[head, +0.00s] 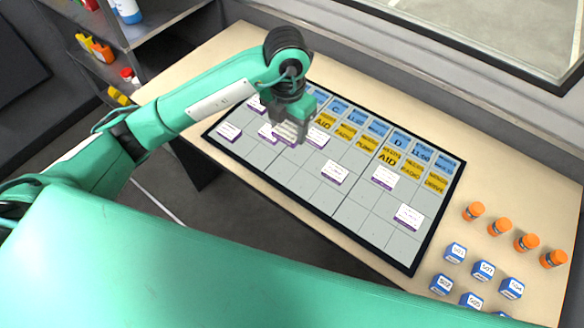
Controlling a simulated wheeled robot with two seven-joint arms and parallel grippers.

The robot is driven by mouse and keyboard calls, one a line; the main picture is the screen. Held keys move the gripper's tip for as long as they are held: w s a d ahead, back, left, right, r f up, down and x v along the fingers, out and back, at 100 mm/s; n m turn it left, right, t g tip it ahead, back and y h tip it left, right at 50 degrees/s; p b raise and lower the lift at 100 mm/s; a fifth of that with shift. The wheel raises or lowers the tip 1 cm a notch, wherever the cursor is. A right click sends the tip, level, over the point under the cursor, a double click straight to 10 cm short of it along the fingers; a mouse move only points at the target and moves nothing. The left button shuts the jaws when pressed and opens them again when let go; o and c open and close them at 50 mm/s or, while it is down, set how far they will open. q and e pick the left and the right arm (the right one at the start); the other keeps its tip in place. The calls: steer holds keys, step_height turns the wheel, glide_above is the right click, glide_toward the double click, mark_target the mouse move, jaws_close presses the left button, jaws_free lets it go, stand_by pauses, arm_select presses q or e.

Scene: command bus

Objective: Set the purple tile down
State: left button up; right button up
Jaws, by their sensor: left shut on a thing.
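My left gripper (292,138) is over the upper left part of the grey gridded board (292,180). It is shut on a white tile with a purple edge (282,130). The gripper and wrist hide part of this tile, and I cannot tell whether it touches the board. Similar white tiles with purple edges lie close by, one to the left (228,132) and one to the right (317,138). Others lie farther right on the board (334,172), (385,177), (409,217). My right gripper is not in view.
Blue cards (376,129) and yellow cards (345,131) line the board's far side. Orange capped bottles (500,227) and blue-white blocks (484,270) stand on the table at the right. A shelf unit (150,30) is at upper left.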

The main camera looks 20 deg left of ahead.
arm_select(q)
steer(key=p, duration=0.2)
glide_above(289, 173)
step_height(289, 173, down, 12)
steer(key=shift+s+f, duration=0.1)
steer(key=shift+f, duration=0.05)
step_height(289, 173, down, 4)
steer(key=shift+r+p, duration=0.1)
steer(key=shift+p, duration=0.35)
steer(key=shift+f+b, duration=0.3)
steer(key=o, duration=1)
steer(key=shift+r, duration=0.1)
steer(key=shift+r, duration=0.1)
